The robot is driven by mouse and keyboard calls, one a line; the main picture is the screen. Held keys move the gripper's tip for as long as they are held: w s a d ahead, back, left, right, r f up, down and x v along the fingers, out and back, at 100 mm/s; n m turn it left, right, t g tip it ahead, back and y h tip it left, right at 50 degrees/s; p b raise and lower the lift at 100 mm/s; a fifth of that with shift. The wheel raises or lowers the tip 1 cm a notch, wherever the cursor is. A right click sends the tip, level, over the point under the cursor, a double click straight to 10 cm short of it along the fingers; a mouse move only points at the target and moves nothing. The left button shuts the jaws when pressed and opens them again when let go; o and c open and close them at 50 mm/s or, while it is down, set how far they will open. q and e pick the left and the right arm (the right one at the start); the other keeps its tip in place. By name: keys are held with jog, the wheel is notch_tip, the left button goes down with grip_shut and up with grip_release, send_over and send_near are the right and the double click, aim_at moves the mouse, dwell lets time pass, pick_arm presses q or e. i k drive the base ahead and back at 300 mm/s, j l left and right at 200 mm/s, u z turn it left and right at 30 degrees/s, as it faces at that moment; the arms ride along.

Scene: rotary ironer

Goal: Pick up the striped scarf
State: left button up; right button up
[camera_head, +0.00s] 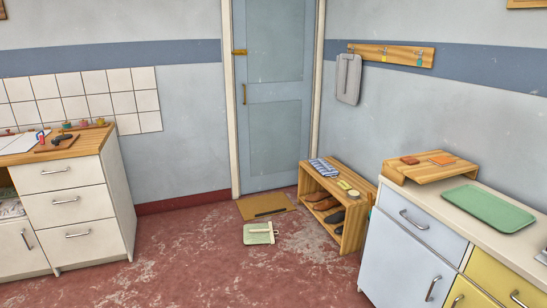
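A folded blue and white striped cloth (323,167), which looks like the striped scarf, lies flat on the left part of the top of a low wooden shoe bench (357,189). The bench stands against the right wall beside the door. The cloth is small in the view, so its folds are hard to make out. Neither of my grippers is in view.
A doormat (263,205) and a dustpan (258,234) lie on the red floor before the door (275,90). A counter (480,213) with a green tray (487,208) stands right; a drawer cabinet (75,205) stands left. The middle floor is clear.

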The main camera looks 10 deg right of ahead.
aim_at(323, 166)
jog(key=i+l+z, duration=0.35)
jog(key=i, duration=0.55)
jog(key=i+z, duration=0.3)
jog(key=i, duration=0.65)
